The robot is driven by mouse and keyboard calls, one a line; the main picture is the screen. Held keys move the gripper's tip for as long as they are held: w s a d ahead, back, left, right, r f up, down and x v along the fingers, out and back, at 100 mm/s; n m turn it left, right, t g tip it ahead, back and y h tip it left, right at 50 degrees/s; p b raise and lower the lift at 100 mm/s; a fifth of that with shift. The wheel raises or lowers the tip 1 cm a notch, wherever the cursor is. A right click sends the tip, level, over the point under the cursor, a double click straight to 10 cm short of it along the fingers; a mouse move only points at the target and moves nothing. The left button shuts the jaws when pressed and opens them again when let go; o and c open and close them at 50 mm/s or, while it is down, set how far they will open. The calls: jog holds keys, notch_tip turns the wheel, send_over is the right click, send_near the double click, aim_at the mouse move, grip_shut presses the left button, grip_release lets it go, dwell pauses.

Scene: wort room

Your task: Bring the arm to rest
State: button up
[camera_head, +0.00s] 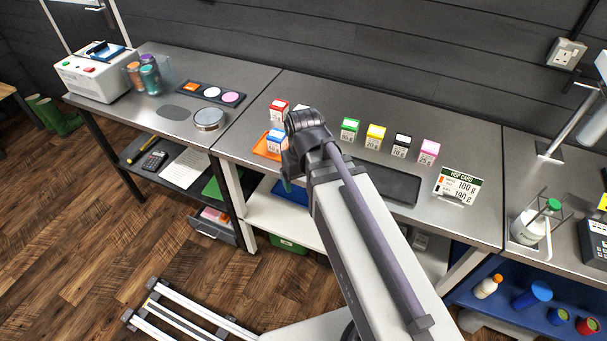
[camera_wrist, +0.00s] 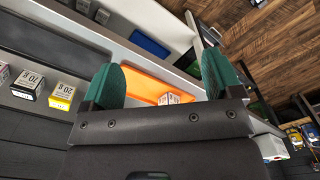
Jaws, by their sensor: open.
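My arm reaches over the front of the middle bench, in the middle of the head view. My gripper (camera_wrist: 164,78) shows in the wrist view with its two green fingertips well apart and nothing held between them. In the head view the gripper is mostly hidden behind my own wrist. An orange tray (camera_wrist: 146,70) lies beyond the fingers in the wrist view, with a small box (camera_wrist: 168,99) on it. In the head view the tray (camera_head: 262,151) lies just left of my wrist and carries a blue-and-white box (camera_head: 275,141).
Several small boxes, including a green one (camera_head: 349,129) and a yellow one (camera_head: 375,136), stand behind a dark flat mat (camera_head: 390,184). A hop card (camera_head: 459,187) stands to their right. A round tin (camera_head: 208,120) is on the left bench. The floor at left is mostly clear.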

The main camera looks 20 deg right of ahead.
jog(key=shift+s+f+m+b, duration=0.5)
jog(key=shift+s+f+b, duration=0.75)
jog(key=shift+f, duration=0.1)
